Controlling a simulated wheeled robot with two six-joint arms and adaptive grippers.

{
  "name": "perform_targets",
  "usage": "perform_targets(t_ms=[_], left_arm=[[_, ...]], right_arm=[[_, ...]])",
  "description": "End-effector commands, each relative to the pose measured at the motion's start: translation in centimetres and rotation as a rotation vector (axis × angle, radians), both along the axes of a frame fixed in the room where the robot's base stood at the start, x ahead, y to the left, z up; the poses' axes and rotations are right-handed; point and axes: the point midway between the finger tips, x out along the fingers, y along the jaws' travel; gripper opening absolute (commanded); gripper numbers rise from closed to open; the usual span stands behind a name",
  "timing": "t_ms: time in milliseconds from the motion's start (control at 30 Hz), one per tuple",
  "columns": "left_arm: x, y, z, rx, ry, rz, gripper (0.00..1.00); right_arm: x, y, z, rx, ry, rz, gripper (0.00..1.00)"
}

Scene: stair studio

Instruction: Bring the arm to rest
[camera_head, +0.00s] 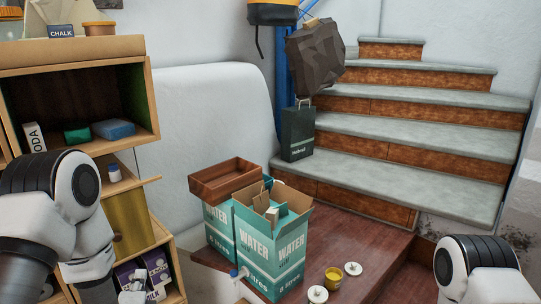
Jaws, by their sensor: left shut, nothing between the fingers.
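My left arm comes in from the left, in front of the wooden shelf unit (150,180), with its white and black joint in front of the shelf compartments. My left gripper (98,288) is low at the bottom edge, mostly cut off and hidden by the arm; it is shut and holds nothing that I can see. Of my right arm, only a white and black joint shows at the bottom right; its gripper is out of view.
Teal water boxes (262,248) stand on a wooden platform (340,240), with a brown tray (222,180) on top. Paint tins (333,276) stand nearby. A dark green bag (298,132) is by the stairs (410,130). A blue sponge (114,129) is in the shelf.

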Motion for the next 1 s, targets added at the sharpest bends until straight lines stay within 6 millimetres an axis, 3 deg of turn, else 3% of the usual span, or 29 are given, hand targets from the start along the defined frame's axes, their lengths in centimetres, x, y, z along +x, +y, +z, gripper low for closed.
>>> perform_targets(t_ms=[33, 167, 200, 300, 400, 500, 600, 733, 1000], left_arm=[[-1.1, -0.7, -3.7, 0.007, 0.065, -0.02, 0.0], [-5.4, -3.3, -13.5, -0.136, 0.314, -0.068, 0.0], [-7.3, -4.1, -16.5, -0.244, 0.397, -0.055, 0.0], [-13.2, -6.3, -23.1, -0.563, 0.608, 0.067, 0.0], [-20.0, -8.2, -27.4, -0.907, 0.789, 0.349, 0.0], [-24.7, -9.2, -28.4, -1.157, 0.85, 0.697, 0.0], [-27.4, -9.6, -28.6, -1.294, 0.832, 0.984, 0.0], [-28.4, -9.7, -28.6, -1.37, 0.771, 1.154, 0.0], [-28.4, -9.7, -28.6, -1.376, 0.763, 1.164, 0.0]], right_arm=[[0.0, 0.0, -0.8, 0.0, 0.0, 0.0, 0.45], [0.0, 0.0, -1.6, 0.0, 0.001, 0.0, 0.45], [0.0, 0.0, -1.8, 0.0, 0.001, 0.0, 0.45], [0.0, 0.0, -2.2, 0.0, 0.0, 0.0, 0.45], [0.0, 0.0, -2.4, 0.0, 0.0, 0.0, 0.45], [0.0, 0.0, -2.3, 0.0, 0.001, 0.0, 0.45], [0.0, 0.0, -2.3, 0.0, 0.0, 0.0, 0.45], [0.0, 0.0, -2.3, 0.0, 0.001, 0.0, 0.45], [0.0, 0.0, -2.3, 0.0, 0.0, 0.0, 0.45]])
